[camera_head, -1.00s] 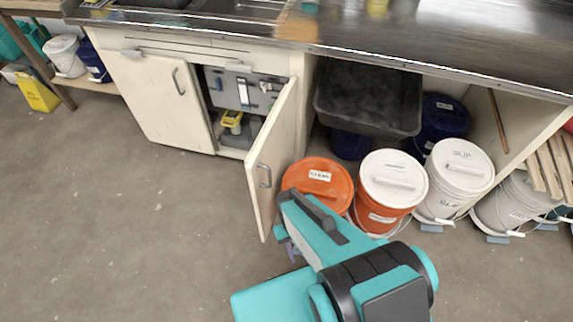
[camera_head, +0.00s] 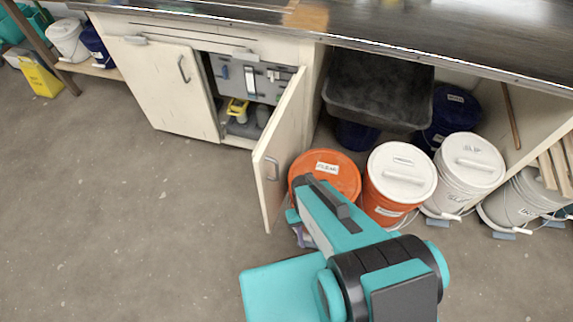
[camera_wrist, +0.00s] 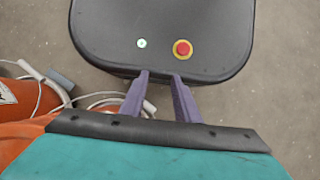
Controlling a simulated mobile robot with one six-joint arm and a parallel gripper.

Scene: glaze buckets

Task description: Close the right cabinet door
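The left cabinet door (camera_head: 163,84) is shut or nearly flush with the front. Between them the cabinet interior (camera_head: 243,95) shows hanging tools and a yellow item. My gripper (camera_wrist: 160,98) shows in the wrist view with its two purple fingers apart and nothing between them. In the head view my arm hides most of the gripper, which is low, to the right of the door's free edge and near the orange bucket.
An orange-lidded bucket (camera_head: 325,175) stands close to the door's right side. A white-lidded orange bucket (camera_head: 397,182) and white buckets (camera_head: 468,165) stand further right. A black bin (camera_head: 378,92) is under the counter. The floor (camera_head: 130,220) left of the door is clear.

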